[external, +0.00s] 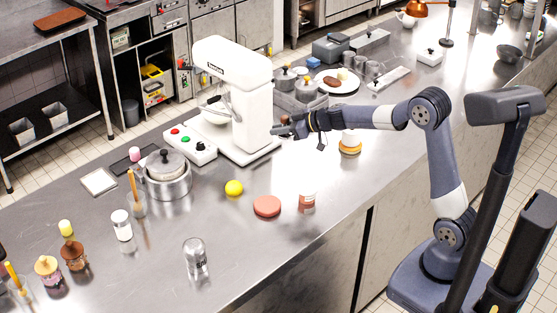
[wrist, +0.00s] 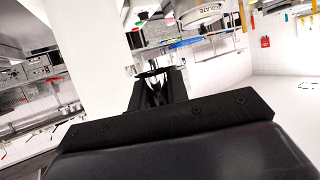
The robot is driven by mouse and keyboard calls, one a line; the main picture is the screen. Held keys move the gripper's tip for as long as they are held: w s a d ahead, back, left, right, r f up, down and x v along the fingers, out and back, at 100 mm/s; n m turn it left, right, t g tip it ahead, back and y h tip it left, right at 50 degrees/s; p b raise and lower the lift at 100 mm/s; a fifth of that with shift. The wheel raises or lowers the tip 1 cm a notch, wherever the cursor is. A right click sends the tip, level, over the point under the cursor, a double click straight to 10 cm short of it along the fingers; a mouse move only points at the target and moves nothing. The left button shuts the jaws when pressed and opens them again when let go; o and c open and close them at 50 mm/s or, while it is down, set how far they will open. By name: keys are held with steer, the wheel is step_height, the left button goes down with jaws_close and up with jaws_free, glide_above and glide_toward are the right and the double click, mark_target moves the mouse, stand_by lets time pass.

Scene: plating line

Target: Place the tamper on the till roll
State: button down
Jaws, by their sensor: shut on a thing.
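My gripper (external: 289,129) is held in the air in front of the white stand mixer, above the counter. It is shut on a small dark thing (external: 279,130), which I take to be the tamper; its shape is hard to make out. In the wrist view the dark fingers (wrist: 158,92) close around its thin dark edge (wrist: 151,72). I cannot pick out the till roll for sure. A small pinkish-white cylinder (external: 135,154) behind the steel pot and a pale yellow one (external: 66,228) at the left are small candidates. The held thing is apart from both.
The stand mixer (external: 258,110) stands close to my gripper. The front middle is fairly clear.

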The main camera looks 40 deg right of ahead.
steer(key=d+r+p, duration=0.1)
steer(key=d+p, duration=0.2)
steer(key=d, duration=1.4)
steer(key=m+h+p, duration=0.1)
steer(key=m+h, duration=0.1)
glide_above(351, 135)
steer(key=w+d, duration=0.2)
steer(key=w, duration=0.2)
steer(key=shift+t, duration=0.4)
steer(key=f, duration=0.6)
steer(key=shift+s+d+f, duration=0.15)
steer(key=shift+s+f, duration=0.05)
steer(key=shift+s, duration=0.05)
steer(key=shift+f, duration=2.1)
steer(key=shift+f, duration=0.2)
steer(key=c, duration=1.4)
jaws_free()
steer(key=shift+o, duration=0.2)
